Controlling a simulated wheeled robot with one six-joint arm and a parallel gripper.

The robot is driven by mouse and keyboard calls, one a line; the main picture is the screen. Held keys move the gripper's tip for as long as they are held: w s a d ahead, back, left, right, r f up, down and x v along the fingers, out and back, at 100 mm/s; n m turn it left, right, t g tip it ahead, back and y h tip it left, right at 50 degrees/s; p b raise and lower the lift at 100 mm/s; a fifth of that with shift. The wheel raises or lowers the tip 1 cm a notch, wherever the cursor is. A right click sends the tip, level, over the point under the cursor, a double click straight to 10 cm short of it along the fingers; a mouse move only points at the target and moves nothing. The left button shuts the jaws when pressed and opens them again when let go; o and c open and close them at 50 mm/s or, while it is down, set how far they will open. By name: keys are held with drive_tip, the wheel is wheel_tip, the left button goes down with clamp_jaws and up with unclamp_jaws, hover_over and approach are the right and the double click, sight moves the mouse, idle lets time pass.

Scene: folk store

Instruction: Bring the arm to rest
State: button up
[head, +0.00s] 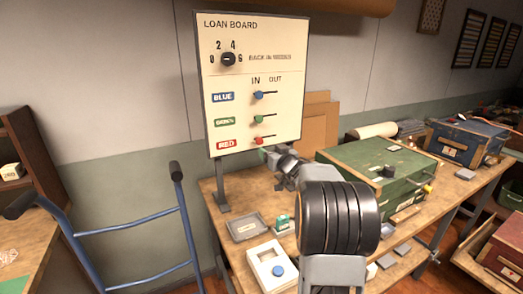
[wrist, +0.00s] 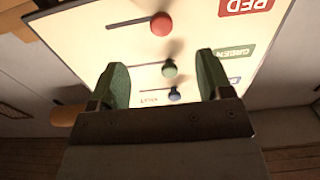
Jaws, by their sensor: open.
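My gripper (head: 272,157) is at the lower edge of the loan board (head: 295,60), near the red slider (head: 258,139). In the wrist view my gripper (wrist: 162,62) has its two green fingers spread apart with nothing held between them. The board appears upside down there, and the green slider knob (wrist: 170,68) shows in the gap between the fingertips; I cannot tell whether anything touches. My dark, ribbed arm joint fills the lower middle of the head view.
The blue slider (head: 258,95) and the other two sliders sit under IN. On the bench below stand a grey tray (head: 248,228), a white box with a blue button (head: 270,268) and a green chest (head: 375,170). A blue hand truck (head: 130,225) stands at left.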

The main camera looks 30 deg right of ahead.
drive_tip(key=s+d+f+m+g+h, duration=0.25)
drive_tip(key=d+f+g+h, duration=0.2)
drive_tip(key=f, duration=0.25)
drive_tip(key=s+a+f+g+p, duration=0.1)
drive_tip(key=s+a+f+g, duration=0.35)
drive_tip(key=s, duration=0.35)
drive_tip(key=s+a+r+n+g+y+p, duration=0.1)
drive_tip(key=s+a+r+g+y+p, duration=0.1)
drive_tip(key=s+a, duration=0.7)
drive_tip(key=s+a+r+n+g+y+p, duration=0.2)
drive_tip(key=s+a, duration=0.8)
drive_tip(key=a, duration=0.6)
drive_tip(key=shift+g+y, duration=0.7)
drive_tip(key=shift+y, duration=0.05)
drive_tip(key=shift+w+a, duration=0.1)
drive_tip(key=shift+a, duration=0.05)
drive_tip(key=shift+c, duration=0.3)
